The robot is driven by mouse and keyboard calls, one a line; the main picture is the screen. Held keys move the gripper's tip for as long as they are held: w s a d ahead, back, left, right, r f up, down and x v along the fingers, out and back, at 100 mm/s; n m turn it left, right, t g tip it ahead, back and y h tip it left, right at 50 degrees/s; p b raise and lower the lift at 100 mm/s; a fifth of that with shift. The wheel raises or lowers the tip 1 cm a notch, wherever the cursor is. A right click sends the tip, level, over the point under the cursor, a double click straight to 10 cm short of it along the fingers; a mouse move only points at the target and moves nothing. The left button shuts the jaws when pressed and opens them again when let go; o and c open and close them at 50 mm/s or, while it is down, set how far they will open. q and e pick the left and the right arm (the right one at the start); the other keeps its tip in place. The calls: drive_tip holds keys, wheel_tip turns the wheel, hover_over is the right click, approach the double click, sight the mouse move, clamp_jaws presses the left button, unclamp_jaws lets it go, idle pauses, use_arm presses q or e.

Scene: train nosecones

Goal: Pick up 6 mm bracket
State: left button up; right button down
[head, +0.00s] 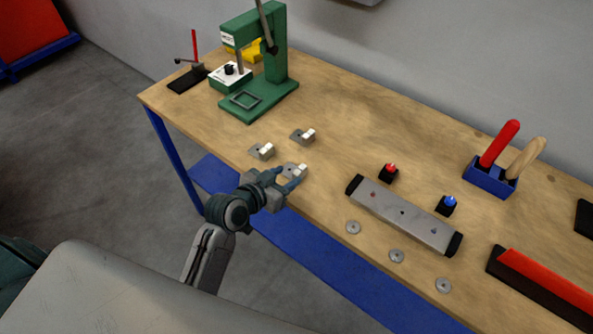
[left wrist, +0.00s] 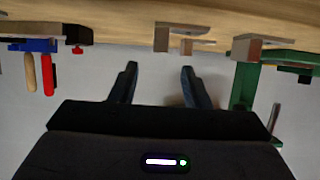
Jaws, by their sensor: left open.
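Three small metal brackets with pale blocks sit on the wooden workbench: one at the front (head: 297,170), one to its left (head: 262,151) and one behind (head: 303,136). I cannot tell by sight which is the 6 mm one. My left gripper (head: 284,180) is open and empty at the bench's front edge, close to the front bracket, partly covering it. In the left wrist view, which is upside down, a bracket (left wrist: 163,38) lies beyond the gap between the open fingers (left wrist: 159,78). Another bracket (left wrist: 245,47) is to its right. My right gripper is not in view.
A green press (head: 275,60) stands at the back left. A grey bar with black ends (head: 405,215), several washers (head: 397,256), a red button (head: 389,171) and a blue button (head: 447,204) lie to the right. A blue holder (head: 490,177) carries two handled tools.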

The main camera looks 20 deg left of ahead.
sight(300, 169)
use_arm(q)
drive_tip(key=x, duration=0.2)
drive_tip(key=p+x, duration=0.1)
drive_tip(key=x, duration=0.1)
drive_tip(key=shift+d+r, duration=0.1)
drive_tip(key=shift+r, duration=0.15)
drive_tip(key=shift+w+d+f, duration=0.15)
drive_tip(key=shift+w+f, duration=0.15)
drive_tip(key=shift+w, duration=0.15)
drive_tip(key=shift+w+f+p, duration=0.1)
drive_tip(key=shift+w+p, duration=0.25)
drive_tip(key=shift+p, duration=0.1)
drive_tip(key=p+x, duration=0.1)
drive_tip(key=x, duration=0.2)
drive_tip(key=shift+d+f, duration=0.1)
drive_tip(key=shift+f, duration=0.1)
drive_tip(key=shift+w+d+f+p, duration=0.15)
drive_tip(key=shift+w+f+p, duration=0.15)
drive_tip(key=shift+w, duration=0.15)
drive_tip(key=shift+c, duration=0.6)
drive_tip(key=c, duration=0.8)
clamp_jaws()
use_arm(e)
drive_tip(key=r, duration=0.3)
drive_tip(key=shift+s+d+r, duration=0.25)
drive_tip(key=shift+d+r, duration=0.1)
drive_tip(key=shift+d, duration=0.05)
